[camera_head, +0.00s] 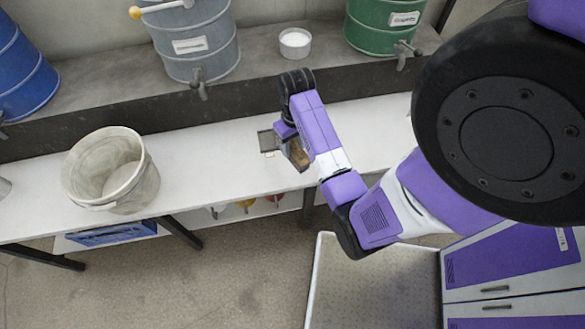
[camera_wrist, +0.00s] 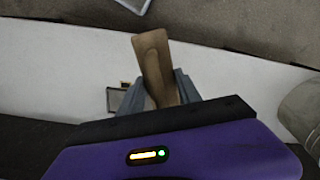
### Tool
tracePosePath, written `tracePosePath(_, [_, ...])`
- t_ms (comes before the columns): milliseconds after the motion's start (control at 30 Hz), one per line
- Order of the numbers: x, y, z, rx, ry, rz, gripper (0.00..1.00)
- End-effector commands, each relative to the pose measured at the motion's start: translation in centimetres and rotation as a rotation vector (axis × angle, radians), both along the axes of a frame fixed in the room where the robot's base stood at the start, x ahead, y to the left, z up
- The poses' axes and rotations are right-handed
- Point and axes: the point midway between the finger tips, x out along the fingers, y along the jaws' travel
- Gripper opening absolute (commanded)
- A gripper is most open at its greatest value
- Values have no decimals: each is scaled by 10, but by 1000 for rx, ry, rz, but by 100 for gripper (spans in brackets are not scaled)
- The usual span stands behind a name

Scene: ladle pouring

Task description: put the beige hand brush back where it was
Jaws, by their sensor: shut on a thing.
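The beige hand brush (camera_wrist: 154,62) is in the wrist view, a tan-brown block held between the two grey fingers of my gripper (camera_wrist: 161,84). It points away from the palm, over the white bench top. In the head view the brush (camera_head: 299,155) shows as a small brown piece under my wrist, partly covered by my arm. My gripper (camera_head: 285,137) is over the bench there, its fingers mostly hidden. Any bristles are hidden, and I cannot tell whether the brush touches the bench.
A small dark square piece (camera_head: 267,141) lies on the white bench (camera_head: 205,150), close beside my gripper. A worn white bucket (camera_head: 112,170) stands at the left. Blue, grey and green drums and a small white bowl (camera_head: 295,43) stand on the raised ledge behind. Bench between bucket and gripper is clear.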

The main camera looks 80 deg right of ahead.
Motion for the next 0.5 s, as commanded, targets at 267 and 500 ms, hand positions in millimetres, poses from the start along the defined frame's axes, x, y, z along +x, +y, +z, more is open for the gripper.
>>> tracePosePath(267, [0,1,-66,2,1,1,0])
tracePosePath(500, [1,0,-90,-1,-1,1,0])
